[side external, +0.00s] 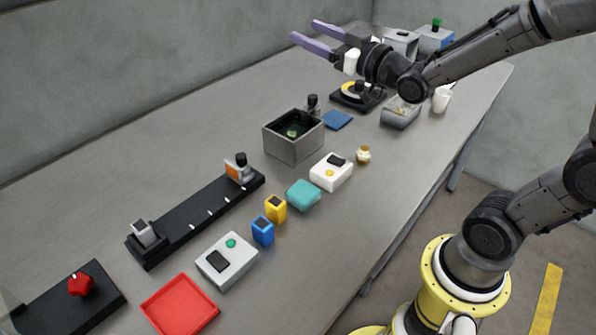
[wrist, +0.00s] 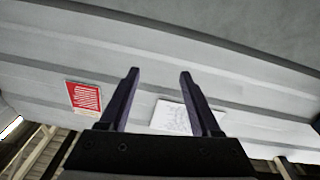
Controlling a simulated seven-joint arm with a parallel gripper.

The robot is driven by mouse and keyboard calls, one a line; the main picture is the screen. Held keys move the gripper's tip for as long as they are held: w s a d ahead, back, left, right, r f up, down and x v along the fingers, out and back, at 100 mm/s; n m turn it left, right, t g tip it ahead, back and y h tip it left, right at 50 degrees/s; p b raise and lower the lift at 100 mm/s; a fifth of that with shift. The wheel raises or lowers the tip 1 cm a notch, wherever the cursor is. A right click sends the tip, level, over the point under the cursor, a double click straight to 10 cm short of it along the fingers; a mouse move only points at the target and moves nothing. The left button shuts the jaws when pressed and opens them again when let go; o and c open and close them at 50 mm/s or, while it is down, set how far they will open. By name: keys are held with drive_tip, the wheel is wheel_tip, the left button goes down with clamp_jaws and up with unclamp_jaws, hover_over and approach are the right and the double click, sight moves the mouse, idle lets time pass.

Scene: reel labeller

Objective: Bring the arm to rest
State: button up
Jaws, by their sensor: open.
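My gripper (side external: 313,37) has two purple fingers and is open and empty. In the side external view it is raised above the far part of the grey bench, pointing left toward the wall. In the wrist view its fingers (wrist: 158,95) stand apart with nothing between them. Beyond them are a pale ribbed surface, a red sign (wrist: 84,97) and a white sheet (wrist: 174,117).
Below my gripper is a black reel stand (side external: 357,97) with a yellow part. The grey bench (side external: 190,125) also carries an open box (side external: 293,140), a black rail (side external: 200,218), a red tray (side external: 180,305), a white cup (side external: 442,98) and control boxes. The left rear bench is clear.

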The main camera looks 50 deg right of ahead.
drive_tip(key=s+a+g, duration=0.3)
drive_tip(key=s+g, duration=0.2)
drive_tip(key=s, duration=0.5)
drive_tip(key=s+a+f+m+g, duration=0.1)
drive_tip(key=s+f+g, duration=0.7)
drive_tip(key=s, duration=0.8)
wheel_tip(320, 180, down, 4)
drive_tip(key=shift+r+g, duration=0.2)
drive_tip(key=shift+g, duration=0.1)
